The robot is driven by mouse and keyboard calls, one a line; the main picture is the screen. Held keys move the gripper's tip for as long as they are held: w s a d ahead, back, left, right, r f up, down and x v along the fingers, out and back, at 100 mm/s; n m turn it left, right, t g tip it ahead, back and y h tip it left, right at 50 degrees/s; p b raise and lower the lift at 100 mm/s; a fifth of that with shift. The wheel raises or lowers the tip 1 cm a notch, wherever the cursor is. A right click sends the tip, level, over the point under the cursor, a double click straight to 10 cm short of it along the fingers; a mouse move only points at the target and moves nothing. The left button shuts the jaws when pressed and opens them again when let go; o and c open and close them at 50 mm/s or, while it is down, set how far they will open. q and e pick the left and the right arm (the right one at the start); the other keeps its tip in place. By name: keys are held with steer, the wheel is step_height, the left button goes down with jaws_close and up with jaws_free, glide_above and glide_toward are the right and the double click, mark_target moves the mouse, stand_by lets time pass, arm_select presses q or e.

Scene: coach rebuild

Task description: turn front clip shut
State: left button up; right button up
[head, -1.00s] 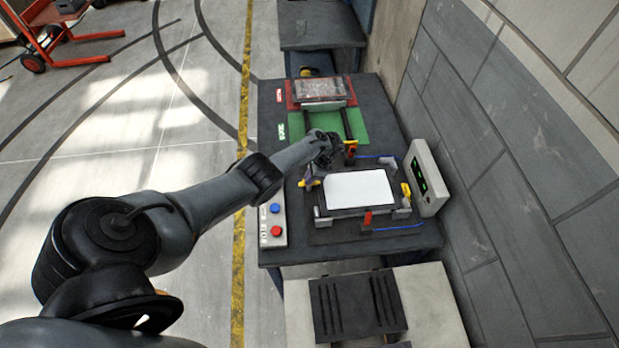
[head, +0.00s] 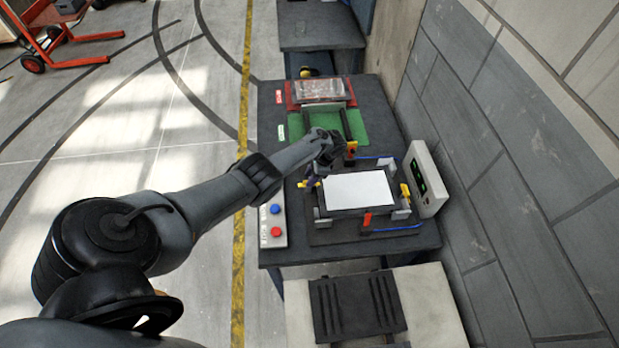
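A dark fixture (head: 323,236) on the bench holds a framed panel with a white face (head: 358,190). The view does not show which is the front clip. My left gripper (head: 313,177) points down beside the left yellow clip. Its fingers are small and dark, so I cannot tell their opening or whether they touch the clip. My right gripper is out of view.
A button box with a blue and a red button (head: 273,225) lies left of the fixture. A grey display box (head: 427,178) stands at the right, near the wall. Green (head: 295,124) and red (head: 291,97) areas lie farther back. Blue cables run beside the fixture.

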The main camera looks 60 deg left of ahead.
arm_select(q)
steer(key=p+v, duration=0.2)
steer(key=v, duration=0.7)
steer(key=shift+d, duration=0.1)
steer(key=s+d+t+y+p, duration=0.15)
steer(key=s+d, duration=0.25)
steer(key=d, duration=0.4)
steer(key=s+d+t+p, duration=0.2)
steer(key=s+d+t, duration=0.15)
steer(key=d, duration=0.55)
steer(key=s+d+r+n+t+h+p, duration=0.1)
steer(key=s+d+r+n+t+h, duration=0.1)
steer(key=s+d+r, duration=1.1)
step_height(320, 180, up, 2)
steer(key=shift+s+d+r+n+t+h, duration=0.15)
steer(key=shift+s+d+n+t+h, duration=0.2)
steer(key=shift+s+h, duration=0.6)
steer(key=shift+s, duration=0.2)
